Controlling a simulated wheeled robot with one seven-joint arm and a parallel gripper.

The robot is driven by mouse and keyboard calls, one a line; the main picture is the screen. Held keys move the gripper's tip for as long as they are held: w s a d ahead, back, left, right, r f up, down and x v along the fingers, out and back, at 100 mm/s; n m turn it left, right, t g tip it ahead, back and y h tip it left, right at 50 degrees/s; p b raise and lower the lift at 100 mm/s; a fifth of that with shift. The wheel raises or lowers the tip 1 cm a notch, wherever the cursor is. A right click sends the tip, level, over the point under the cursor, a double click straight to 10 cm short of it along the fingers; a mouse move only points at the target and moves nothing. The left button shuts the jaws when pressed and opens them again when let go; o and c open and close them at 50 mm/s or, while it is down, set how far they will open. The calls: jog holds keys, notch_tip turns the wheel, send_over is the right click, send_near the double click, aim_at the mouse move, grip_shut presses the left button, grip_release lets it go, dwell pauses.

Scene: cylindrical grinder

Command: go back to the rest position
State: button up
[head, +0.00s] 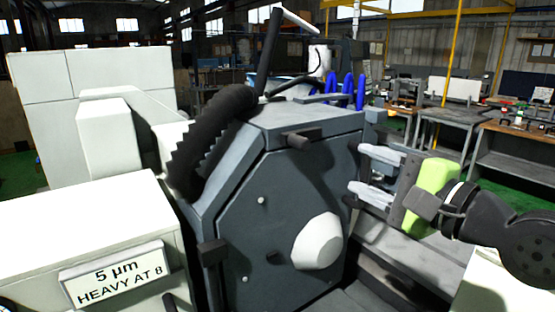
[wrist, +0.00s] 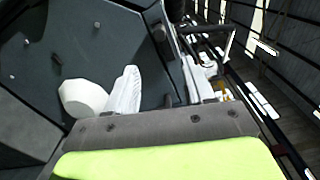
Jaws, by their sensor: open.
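My gripper (head: 359,169) is at the right in the head view, pointing left at the side of the grey grinder housing (head: 270,215). Its two pale fingers are apart, one above the other, with nothing between them. A small gap to the housing or contact cannot be told. In the wrist view my gripper (wrist: 160,78) also shows spread fingers, with the dark housing (wrist: 85,50) behind them. A white faceted knob (head: 318,241) stands out from the housing front; it shows in the wrist view (wrist: 82,98) left of one finger.
A black corrugated hose (head: 212,140) runs over the housing. Blue coils (head: 345,90) stand behind it. A white cabinet with a "5 µm HEAVY AT 8" sign (head: 112,275) fills the lower left. Workbenches (head: 450,115) stand at the back right, with green floor between.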

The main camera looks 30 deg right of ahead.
jog(key=a+f+n+g+y, duration=0.1)
jog(key=a+f+n+g, duration=0.7)
jog(key=a+f+n, duration=0.6)
jog(key=s+a+f+n+g+h, duration=0.2)
jog(key=s+f, duration=0.6)
jog(key=f, duration=0.4)
jog(key=n+g+h, duration=0.1)
jog(key=n+g, duration=0.1)
jog(key=shift+s+a+f+n+h, duration=0.15)
jog(key=shift+s+a+n+h, duration=0.15)
jog(key=shift+s+n, duration=0.1)
jog(key=shift+w, duration=0.1)
